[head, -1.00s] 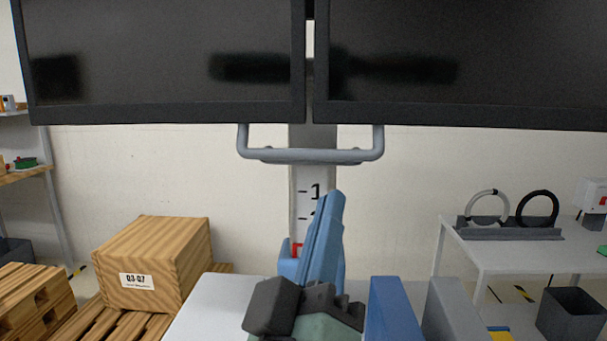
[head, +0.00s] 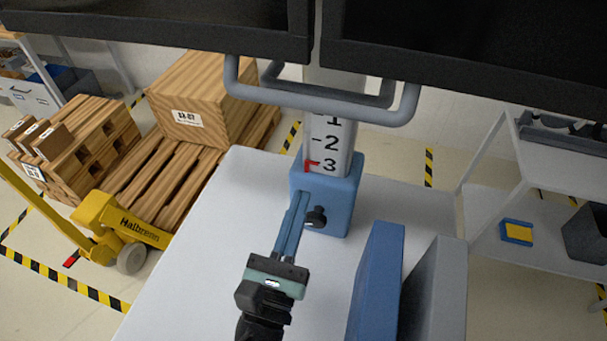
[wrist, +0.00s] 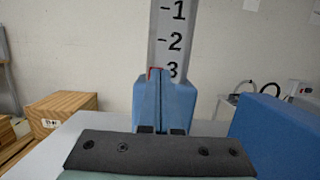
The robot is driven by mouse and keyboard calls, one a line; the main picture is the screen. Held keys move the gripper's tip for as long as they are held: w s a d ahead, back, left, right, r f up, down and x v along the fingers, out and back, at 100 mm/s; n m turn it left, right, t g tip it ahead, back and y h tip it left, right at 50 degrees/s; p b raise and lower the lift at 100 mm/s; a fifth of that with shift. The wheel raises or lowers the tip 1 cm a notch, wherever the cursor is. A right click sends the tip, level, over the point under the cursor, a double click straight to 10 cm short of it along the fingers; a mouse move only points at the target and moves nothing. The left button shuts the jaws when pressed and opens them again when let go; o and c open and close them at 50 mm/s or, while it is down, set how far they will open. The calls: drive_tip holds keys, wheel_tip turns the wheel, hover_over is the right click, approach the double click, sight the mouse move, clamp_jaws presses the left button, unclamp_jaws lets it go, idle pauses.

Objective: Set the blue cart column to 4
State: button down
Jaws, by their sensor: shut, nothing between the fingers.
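The grey column (head: 341,135) carries a printed scale, with 1, 2 and 3 showing in the head view. It rises from a blue collar (head: 343,190) on the cart's pale top. A red pointer (head: 312,166) on the collar is at about the 3 mark. A black knob (head: 316,216) sticks out of the collar's front. My gripper (head: 302,196) is shut and empty, its blue fingers at the collar's front left, beside the knob; contact cannot be told. In the wrist view the fingers (wrist: 158,75) overlap the collar (wrist: 184,105), below the column scale (wrist: 172,40).
A grey bar handle (head: 345,101) is fixed to the column under two dark monitors (head: 460,50). Blue (head: 378,285) and grey (head: 436,290) upright panels stand right of my gripper. A yellow pallet jack (head: 120,228) and a wooden crate (head: 205,95) are left; a white table is right.

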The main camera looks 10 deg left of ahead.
drive_tip(key=p+x, duration=0.2)
drive_tip(key=x, duration=0.6)
drive_tip(key=shift+w+d+r, duration=0.1)
drive_tip(key=shift+w+r, duration=0.2)
drive_tip(key=shift+s+r+p, duration=0.2)
drive_tip(key=shift+r+p, duration=1)
drive_tip(key=shift+p, duration=0.05)
drive_tip(key=shift+r+p, duration=0.45)
drive_tip(key=shift+r, duration=0.1)
drive_tip(key=shift+r, duration=0.1)
